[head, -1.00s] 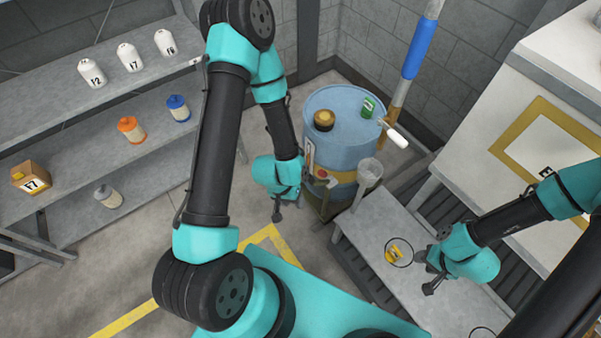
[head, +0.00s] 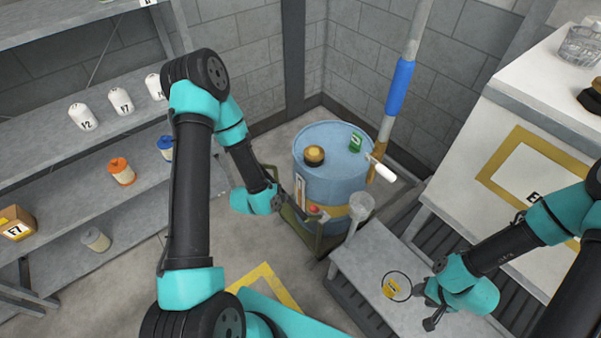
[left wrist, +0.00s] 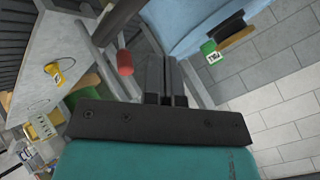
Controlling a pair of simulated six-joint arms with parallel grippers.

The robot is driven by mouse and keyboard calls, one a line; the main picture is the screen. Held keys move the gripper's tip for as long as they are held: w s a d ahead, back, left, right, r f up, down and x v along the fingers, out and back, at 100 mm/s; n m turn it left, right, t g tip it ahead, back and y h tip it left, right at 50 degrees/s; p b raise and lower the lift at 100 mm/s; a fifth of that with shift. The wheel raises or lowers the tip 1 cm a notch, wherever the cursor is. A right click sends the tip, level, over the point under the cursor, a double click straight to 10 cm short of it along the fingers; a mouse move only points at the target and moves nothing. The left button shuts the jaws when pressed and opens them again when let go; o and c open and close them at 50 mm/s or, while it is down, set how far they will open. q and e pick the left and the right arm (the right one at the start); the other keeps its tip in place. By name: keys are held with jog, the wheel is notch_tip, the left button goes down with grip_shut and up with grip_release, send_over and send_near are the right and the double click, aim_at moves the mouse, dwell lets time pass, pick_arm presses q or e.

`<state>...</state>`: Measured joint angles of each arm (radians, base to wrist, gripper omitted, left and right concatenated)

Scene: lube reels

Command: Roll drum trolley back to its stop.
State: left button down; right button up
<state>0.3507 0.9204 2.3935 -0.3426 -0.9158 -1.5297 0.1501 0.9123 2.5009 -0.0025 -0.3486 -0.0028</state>
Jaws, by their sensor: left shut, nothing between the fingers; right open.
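The blue drum (head: 335,172) stands upright on the olive-green drum trolley (head: 318,243) near the back corner. A red knob (head: 313,209) shows at the trolley's near side, and again in the left wrist view (left wrist: 125,62). My left gripper (head: 283,198) is shut and empty, close to the trolley's left side. In the left wrist view its fingers (left wrist: 166,80) are together, just right of the red knob; I cannot tell whether they touch the trolley. My right gripper (head: 432,306) is open above the low bench. The trolley's wheels and stop are not clearly visible.
The low grey bench (head: 380,248) stands right of the trolley, with a yellow-tagged ring (head: 394,287) on it. A blue-sleeved post (head: 400,88) rises behind the drum. Shelves (head: 60,190) with bottles line the left. Yellow marking (head: 262,283) crosses the floor in front.

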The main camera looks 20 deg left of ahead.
pick_arm(q)
jog(key=w+a+m, duration=0.1)
jog(key=m, duration=0.1)
jog(key=w+a+r+m+t, duration=0.1)
jog(key=m, duration=0.1)
jog(key=w+a+r+m+t, duration=0.1)
jog(key=shift+w+a+m, duration=0.1)
jog(key=shift+m, duration=0.3)
jog(key=shift+w+f, duration=0.1)
jog(key=shift+f, duration=0.05)
send_near(304, 170)
notch_tip(304, 170, down, 4)
jog(key=w, duration=0.2)
jog(key=w+d, duration=0.2)
jog(key=shift+w+f, duration=0.1)
jog(key=shift+w, duration=0.7)
jog(key=shift+w, duration=0.15)
